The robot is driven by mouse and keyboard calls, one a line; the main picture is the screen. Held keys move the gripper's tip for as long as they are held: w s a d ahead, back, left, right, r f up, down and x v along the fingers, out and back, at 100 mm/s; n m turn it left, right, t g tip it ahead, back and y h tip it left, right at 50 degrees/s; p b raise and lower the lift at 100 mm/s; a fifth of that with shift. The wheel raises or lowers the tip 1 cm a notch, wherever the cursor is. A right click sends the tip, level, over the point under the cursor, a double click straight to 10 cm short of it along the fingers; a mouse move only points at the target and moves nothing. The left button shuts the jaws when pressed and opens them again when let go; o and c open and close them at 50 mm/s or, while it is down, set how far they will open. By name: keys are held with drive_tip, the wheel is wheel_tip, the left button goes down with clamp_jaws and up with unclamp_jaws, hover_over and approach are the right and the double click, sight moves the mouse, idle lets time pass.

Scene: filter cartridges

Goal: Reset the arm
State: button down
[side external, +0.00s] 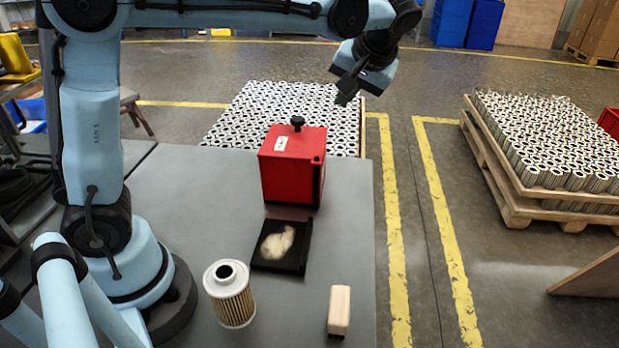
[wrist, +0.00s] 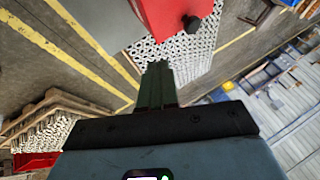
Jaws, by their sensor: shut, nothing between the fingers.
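My gripper (side external: 345,97) is raised high above the far right part of the table, above and to the right of the red box, touching nothing. Its fingers are together and empty; they also show at the middle of the wrist view (wrist: 158,72). A red box (side external: 292,165) with a black knob on top stands on the grey table (side external: 180,190); part of it shows at the top of the wrist view (wrist: 170,15). A black tray (side external: 265,262) with a pale crumpled thing in it lies before the box. A filter cartridge (side external: 230,293) stands upright left of the tray.
A wooden block (side external: 339,309), dark at its lower end, is near the table's front right. Behind the table is a pallet of many cartridges (side external: 240,115); another pallet (side external: 545,145) stands at the right. The air around my gripper looks clear.

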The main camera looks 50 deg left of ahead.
drive_tip(key=s+d+f+m+t+h, duration=0.1)
drive_tip(key=s+f+m+t+h, duration=0.2)
drive_tip(key=s, duration=0.4)
drive_tip(key=s+d+f+m+t+h, duration=0.1)
drive_tip(key=s+f+m+t+h, duration=0.2)
drive_tip(key=s, duration=0.4)
drive_tip(key=shift+s+d+f+m+h, duration=0.15)
drive_tip(key=shift+f+m+h, duration=0.3)
drive_tip(key=shift+f, duration=0.4)
